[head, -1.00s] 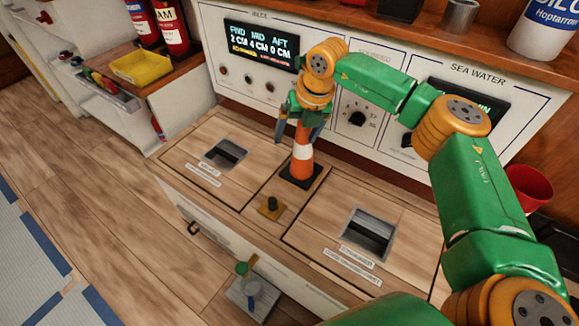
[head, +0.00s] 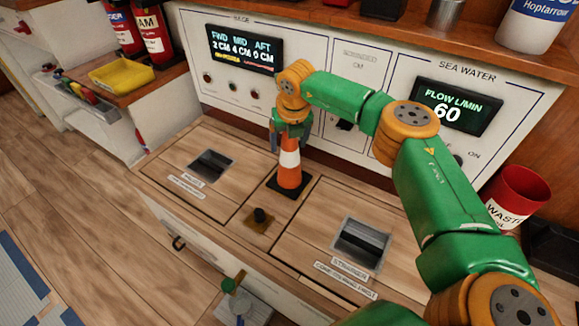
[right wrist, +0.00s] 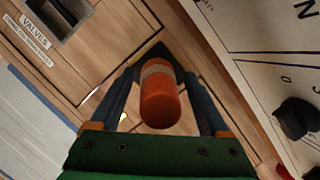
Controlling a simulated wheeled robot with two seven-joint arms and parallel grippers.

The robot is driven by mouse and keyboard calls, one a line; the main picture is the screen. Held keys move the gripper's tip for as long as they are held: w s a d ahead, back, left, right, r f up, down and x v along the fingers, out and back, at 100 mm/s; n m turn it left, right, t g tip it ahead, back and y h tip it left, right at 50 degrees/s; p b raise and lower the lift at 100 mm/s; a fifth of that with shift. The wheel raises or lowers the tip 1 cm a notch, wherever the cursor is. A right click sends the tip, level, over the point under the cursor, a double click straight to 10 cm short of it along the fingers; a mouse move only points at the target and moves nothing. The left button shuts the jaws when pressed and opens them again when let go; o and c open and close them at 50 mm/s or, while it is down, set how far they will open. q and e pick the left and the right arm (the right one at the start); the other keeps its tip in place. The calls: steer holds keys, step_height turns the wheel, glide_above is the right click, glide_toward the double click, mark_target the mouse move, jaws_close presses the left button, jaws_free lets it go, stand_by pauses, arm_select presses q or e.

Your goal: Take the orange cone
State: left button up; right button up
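The orange cone (head: 289,176), with a white band and a dark square base, stands upright on the wooden counter between two recessed hatches. My right gripper (head: 289,146) comes down over the cone from above, around its top. In the right wrist view the cone (right wrist: 160,100) stands between the two dark fingers of the right gripper (right wrist: 158,80). The fingers are spread, with a visible gap on both sides of the cone. My left gripper is not in view.
A black knob on a brass plate (head: 258,221) stands in front of the cone. The control panel (head: 330,55) rises close behind. A red waste bin (head: 518,190) is at the right, and a yellow tray (head: 122,75) is at the left.

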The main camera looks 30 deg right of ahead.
jaws_close()
